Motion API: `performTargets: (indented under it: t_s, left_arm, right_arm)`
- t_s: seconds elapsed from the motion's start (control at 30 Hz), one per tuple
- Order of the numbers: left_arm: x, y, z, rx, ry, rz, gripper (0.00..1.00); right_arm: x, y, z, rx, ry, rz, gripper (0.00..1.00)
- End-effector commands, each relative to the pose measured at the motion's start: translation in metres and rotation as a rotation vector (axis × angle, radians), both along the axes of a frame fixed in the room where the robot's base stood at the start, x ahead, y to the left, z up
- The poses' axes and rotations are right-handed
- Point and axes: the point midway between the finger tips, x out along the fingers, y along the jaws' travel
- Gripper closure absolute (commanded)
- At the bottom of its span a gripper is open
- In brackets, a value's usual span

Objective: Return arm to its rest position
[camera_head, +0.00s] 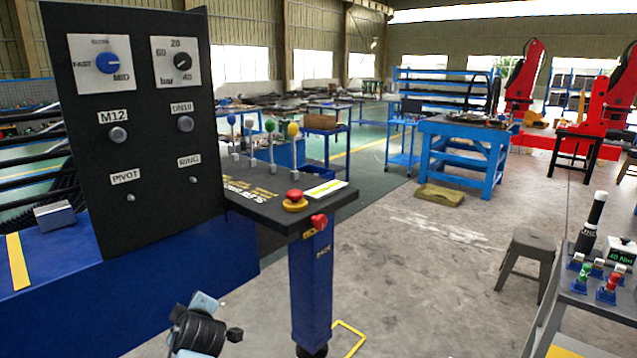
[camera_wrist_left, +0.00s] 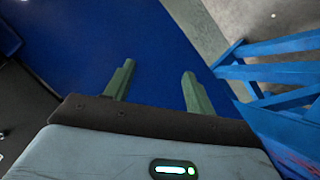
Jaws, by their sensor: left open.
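My left gripper (camera_wrist_left: 158,70) shows in the left wrist view with its two greenish fingers spread apart and nothing between them. Beyond the fingers is a plain blue surface, apart from them as far as I can tell. In the head view a black and pale-blue part of my own arm shows at the bottom, left of the blue post (camera_head: 311,285) and below the control panel (camera_head: 140,130). The fingertips cannot be made out there. My right gripper is in neither view.
A black console shelf (camera_head: 262,208) with coloured levers and a red button (camera_head: 294,196) juts out right of the panel. A blue base (camera_head: 150,300) stands below. A stool (camera_head: 527,260) and a tool stand (camera_head: 600,305) are at right.

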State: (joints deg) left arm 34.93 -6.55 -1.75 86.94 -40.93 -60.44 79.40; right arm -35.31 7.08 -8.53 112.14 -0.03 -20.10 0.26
Motion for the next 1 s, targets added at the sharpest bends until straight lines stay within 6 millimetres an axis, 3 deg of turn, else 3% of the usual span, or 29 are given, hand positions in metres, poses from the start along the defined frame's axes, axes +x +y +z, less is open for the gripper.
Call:
performTargets:
  t_s: [0.03, 0.2, 0.37, 0.5, 0.7, 0.8, 0.9, 1.0]
  left_arm:
    - [-0.016, -0.002, -0.030, 0.037, 0.050, -0.061, 0.45]
    - [-0.070, -0.013, -0.108, 0.157, 0.178, -0.279, 0.45]
    - [-0.132, -0.026, -0.167, 0.260, 0.269, -0.485, 0.45]
    - [-0.194, -0.038, -0.208, 0.342, 0.327, -0.659, 0.45]
    - [-0.289, -0.058, -0.245, 0.443, 0.373, -0.893, 0.45]
    - [-0.335, -0.067, -0.253, 0.487, 0.380, -0.992, 0.45]
    - [-0.371, -0.074, -0.255, 0.521, 0.380, -1.067, 0.45]
    - [-0.396, -0.079, -0.255, 0.546, 0.377, -1.118, 0.45]
  right_arm:
    - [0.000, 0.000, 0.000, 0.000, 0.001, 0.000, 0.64]
    - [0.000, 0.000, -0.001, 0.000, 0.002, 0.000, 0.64]
    - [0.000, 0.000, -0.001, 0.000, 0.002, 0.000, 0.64]
    - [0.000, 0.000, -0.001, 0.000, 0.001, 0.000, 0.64]
    - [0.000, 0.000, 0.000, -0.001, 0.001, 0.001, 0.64]
    - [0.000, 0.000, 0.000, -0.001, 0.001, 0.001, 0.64]
    - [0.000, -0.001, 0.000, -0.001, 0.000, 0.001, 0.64]
    - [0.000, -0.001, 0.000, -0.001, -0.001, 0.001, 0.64]
